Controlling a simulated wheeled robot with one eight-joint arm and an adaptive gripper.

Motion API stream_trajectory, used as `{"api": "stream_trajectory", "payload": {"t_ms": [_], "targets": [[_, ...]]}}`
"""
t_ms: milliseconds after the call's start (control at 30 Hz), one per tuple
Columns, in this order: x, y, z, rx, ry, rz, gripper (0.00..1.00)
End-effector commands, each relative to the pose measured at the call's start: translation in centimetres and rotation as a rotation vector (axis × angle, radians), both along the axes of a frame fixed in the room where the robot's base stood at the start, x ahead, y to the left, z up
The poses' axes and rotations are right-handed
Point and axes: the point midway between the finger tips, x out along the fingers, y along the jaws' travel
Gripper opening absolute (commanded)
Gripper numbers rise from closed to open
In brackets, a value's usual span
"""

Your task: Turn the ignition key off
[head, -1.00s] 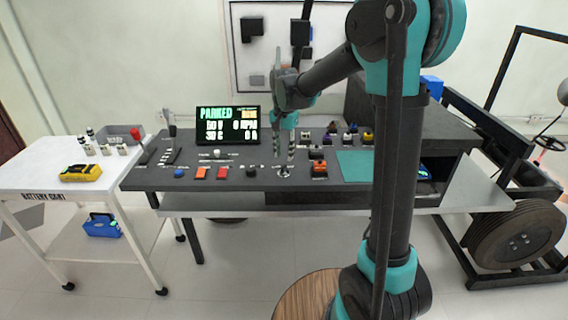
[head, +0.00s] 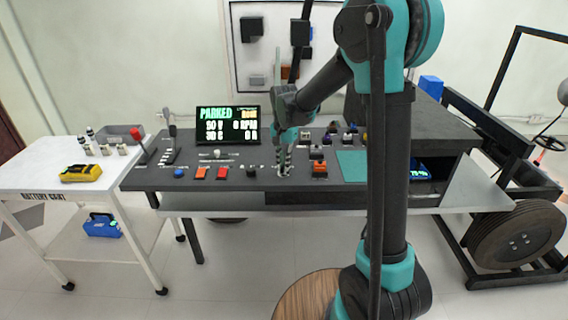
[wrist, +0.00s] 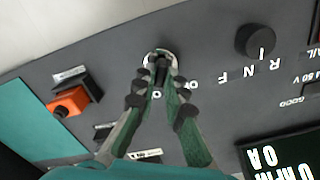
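The ignition key (wrist: 161,70) is a small dark piece standing in a silver ring on the dark console in the wrist view. My gripper (wrist: 160,78) points down at it, with one fingertip close on each side. The fingers look shut on the key, though the fingertips hide most of it and its turn angle is hard to read. White lettering lies beside the ring. In the head view my gripper (head: 284,172) reaches down to the console (head: 330,202) near its front edge. The display (head: 227,125) reads "PARKED" and is lit.
A black selector knob (wrist: 255,40) marked R N F sits to one side of the key. An orange switch (wrist: 70,102) is on the other side. Red and orange buttons (head: 221,173) line the console front. A white battery cart (head: 40,178) stands at left.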

Motion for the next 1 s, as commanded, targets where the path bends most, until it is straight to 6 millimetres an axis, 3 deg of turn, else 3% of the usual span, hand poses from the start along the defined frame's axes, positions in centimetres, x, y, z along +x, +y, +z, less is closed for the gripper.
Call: {"api": "stream_trajectory", "payload": {"t_ms": [467,1000], "targets": [[0.01,0.02,0.02,0.000,0.000,0.059,0.00],[0.04,0.09,0.03,0.000,0.000,0.498,0.00]]}}
